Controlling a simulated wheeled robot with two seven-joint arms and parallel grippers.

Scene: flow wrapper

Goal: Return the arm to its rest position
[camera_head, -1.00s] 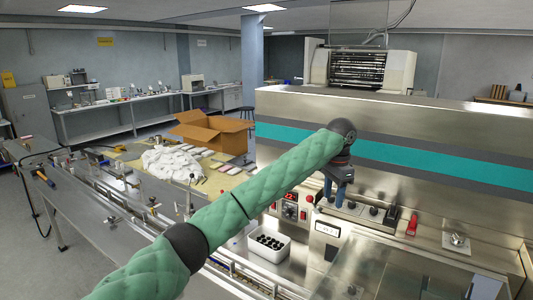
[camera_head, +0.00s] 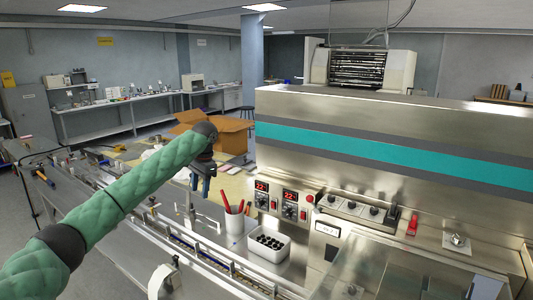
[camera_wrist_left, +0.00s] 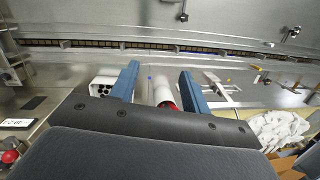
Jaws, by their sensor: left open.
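My left arm, in a green quilted sleeve, comes in from the left in the head view. Its gripper (camera_head: 201,183) points down above the table, left of a white cup of red pens (camera_head: 235,222). In the left wrist view the two blue fingers (camera_wrist_left: 158,90) stand apart with nothing held between them. The cup with red (camera_wrist_left: 164,92) shows beyond and between the fingers there, apart from them. My right gripper is not in view.
The steel wrapper (camera_head: 400,160) with its control panel fills the right side. A white bin of black parts (camera_head: 267,244) stands by the cup. A conveyor rail (camera_head: 200,250) runs along the front. A cardboard box (camera_head: 232,135) and white cloth lie behind.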

